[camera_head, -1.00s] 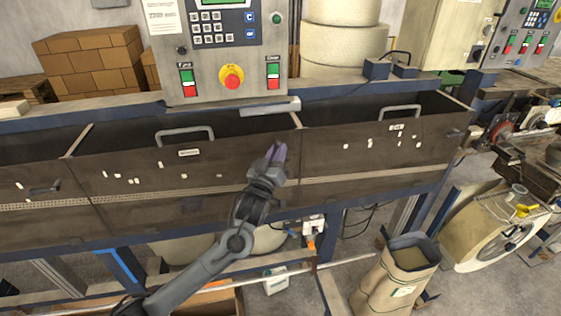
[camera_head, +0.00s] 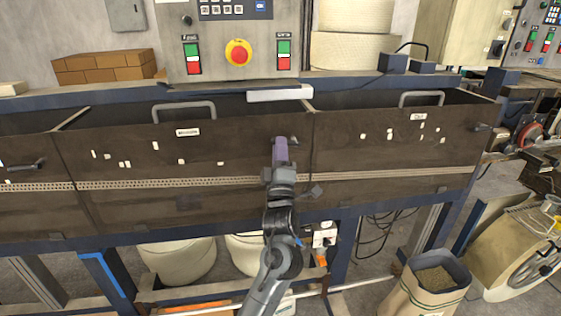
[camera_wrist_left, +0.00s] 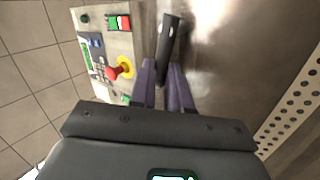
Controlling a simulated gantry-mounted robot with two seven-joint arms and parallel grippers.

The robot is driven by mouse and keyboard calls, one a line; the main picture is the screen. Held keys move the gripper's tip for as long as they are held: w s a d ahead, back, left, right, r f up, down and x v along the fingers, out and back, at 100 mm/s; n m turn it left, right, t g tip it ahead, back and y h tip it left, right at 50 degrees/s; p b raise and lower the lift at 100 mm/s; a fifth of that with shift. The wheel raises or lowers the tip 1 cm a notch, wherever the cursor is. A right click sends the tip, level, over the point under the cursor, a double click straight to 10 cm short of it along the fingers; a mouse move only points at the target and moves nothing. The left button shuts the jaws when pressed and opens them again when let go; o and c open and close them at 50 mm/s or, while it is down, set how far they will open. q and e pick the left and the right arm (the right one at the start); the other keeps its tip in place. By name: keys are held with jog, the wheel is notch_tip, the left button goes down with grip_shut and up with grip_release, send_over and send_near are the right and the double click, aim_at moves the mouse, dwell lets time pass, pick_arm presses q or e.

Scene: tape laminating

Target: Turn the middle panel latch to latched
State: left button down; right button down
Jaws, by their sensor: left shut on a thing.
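The middle panel (camera_head: 230,160) is a dark brown board with a grey loop handle on top and a white label. Its dark latch (camera_head: 294,140) sits near the panel's upper right corner and is mostly covered by my gripper in the head view. My left gripper (camera_head: 280,146) reaches up from below, its purple fingers shut on the latch. In the left wrist view the dark latch lever (camera_wrist_left: 168,45) stands out from between the purple fingertips (camera_wrist_left: 166,72). I cannot tell the latch's exact angle in the head view. My right gripper is not in view.
The right panel (camera_head: 390,165) has its own latch (camera_head: 482,127), and the left panel's latch (camera_head: 25,165) shows too. A control box with a red stop button (camera_head: 238,52) is above. A sack (camera_head: 430,285) stands on the floor at lower right.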

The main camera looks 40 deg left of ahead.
pick_arm(q)
jog(key=shift+f+n+g+y+b, duration=0.3)
jog(key=shift+n+g+y+b, duration=0.5)
jog(key=shift+n, duration=0.5)
jog(key=shift+f+n+g+y+b, duration=0.3)
jog(key=shift+n+g+y+b, duration=0.25)
jog(key=shift+n+b, duration=0.55)
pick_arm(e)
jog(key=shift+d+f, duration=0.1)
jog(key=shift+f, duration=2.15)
pick_arm(q)
jog(key=c, duration=1.1)
grip_release()
jog(key=shift+d+f, duration=0.1)
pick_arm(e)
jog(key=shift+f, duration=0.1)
